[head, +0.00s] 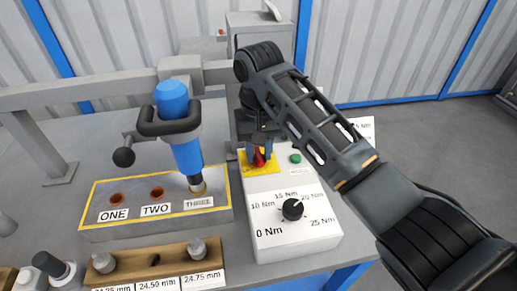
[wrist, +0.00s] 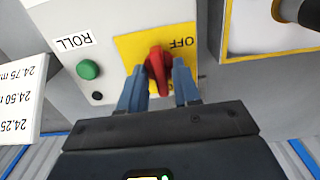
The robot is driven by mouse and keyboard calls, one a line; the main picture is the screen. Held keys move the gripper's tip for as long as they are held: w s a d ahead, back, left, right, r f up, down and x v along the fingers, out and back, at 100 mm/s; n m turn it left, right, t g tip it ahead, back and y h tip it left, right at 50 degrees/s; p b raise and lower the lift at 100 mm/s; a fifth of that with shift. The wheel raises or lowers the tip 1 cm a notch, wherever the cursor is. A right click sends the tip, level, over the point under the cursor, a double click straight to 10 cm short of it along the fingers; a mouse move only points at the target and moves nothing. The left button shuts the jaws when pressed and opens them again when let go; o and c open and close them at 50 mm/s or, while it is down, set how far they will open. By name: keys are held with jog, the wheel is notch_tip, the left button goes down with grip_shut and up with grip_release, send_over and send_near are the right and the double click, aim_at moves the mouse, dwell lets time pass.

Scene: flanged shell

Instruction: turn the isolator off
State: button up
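The isolator is a red rotary handle (wrist: 158,70) on a yellow plate (wrist: 128,46) with an upside-down OFF label (wrist: 182,42) in the wrist view. The handle lies roughly up-and-down in that picture, and its grip does not point at the OFF label. My gripper (wrist: 159,76) has its two blue fingers apart, one on each side of the handle, with small gaps visible. In the head view the red handle (head: 259,158) and yellow plate (head: 245,168) show just below my gripper (head: 261,148), which partly covers them. The plate's other markings are hidden.
A green button (wrist: 88,69) labelled ROLL sits beside the plate. The box also carries a black torque dial (head: 292,209). A blue tool (head: 182,130) stands in the station marked THREE, left of the box.

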grip_shut()
jog(key=shift+r+n+p, duration=0.1)
jog(key=shift+n+p, duration=0.2)
jog(key=shift+p, duration=0.1)
jog(key=shift+r+n+p, duration=0.1)
jog(key=shift+n+p, duration=0.8)
jog(key=shift+p, duration=0.05)
jog(key=n+p, duration=0.3)
jog(key=n, duration=0.1)
jog(key=shift+n, duration=0.3)
jog(key=n+p, duration=0.2)
jog(key=n, duration=0.3)
jog(key=n+p, duration=0.1)
jog(key=n, duration=0.4)
jog(key=shift+n, duration=0.4)
jog(key=shift+o, duration=0.9)
grip_release()
jog(key=shift+f, duration=0.2)
